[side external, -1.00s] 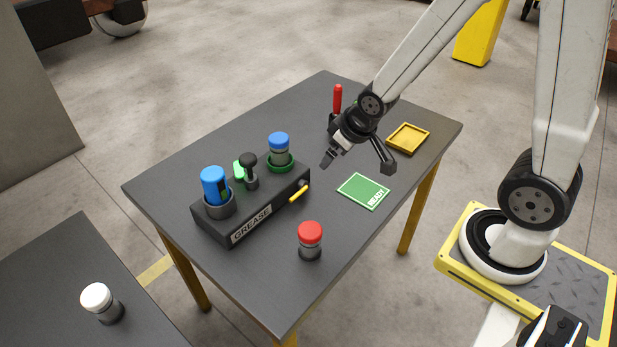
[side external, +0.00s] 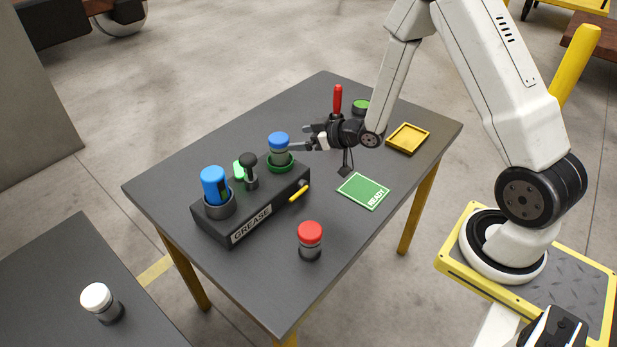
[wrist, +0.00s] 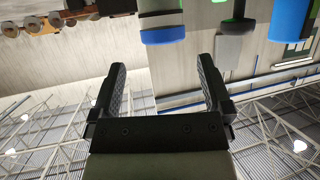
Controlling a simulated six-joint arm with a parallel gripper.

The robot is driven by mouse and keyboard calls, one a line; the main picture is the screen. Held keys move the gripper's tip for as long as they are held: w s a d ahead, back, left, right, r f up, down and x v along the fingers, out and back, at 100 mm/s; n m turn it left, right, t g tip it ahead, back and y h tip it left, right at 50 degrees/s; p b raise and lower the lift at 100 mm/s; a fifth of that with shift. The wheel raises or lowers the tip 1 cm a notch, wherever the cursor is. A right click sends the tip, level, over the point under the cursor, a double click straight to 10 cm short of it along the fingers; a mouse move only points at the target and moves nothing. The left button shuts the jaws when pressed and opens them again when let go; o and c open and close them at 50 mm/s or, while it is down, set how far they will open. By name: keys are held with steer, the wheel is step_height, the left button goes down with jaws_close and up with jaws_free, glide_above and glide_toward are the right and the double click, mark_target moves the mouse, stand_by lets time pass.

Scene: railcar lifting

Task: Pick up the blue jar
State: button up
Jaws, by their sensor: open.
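The blue jar (side external: 279,142) has a blue lid and a grey body. In the wrist view, which looks upside down, the jar (wrist: 162,35) is centred beyond the tips of my open gripper (wrist: 162,72). Nothing is between the fingers. Whether a fingertip touches the jar cannot be told.
A blue cylinder (side external: 214,186) and a black-topped lever (side external: 249,165) stand on the block. A red-lidded jar (side external: 310,240), green READY mat (side external: 364,190), yellow tray (side external: 408,138), red-handled tool (side external: 338,98) and green-topped jar (side external: 361,105) are on the table. A white-lidded jar (side external: 97,298) stands on another table.

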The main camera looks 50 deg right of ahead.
mark_target(285, 139)
steer(key=shift+x, duration=1.35)
steer(key=shift+x, duration=2.6)
steer(key=shift+a, duration=0.15)
steer(key=c, duration=1.3)
steer(key=shift+o, duration=0.2)
steer(key=shift+r, duration=0.15)
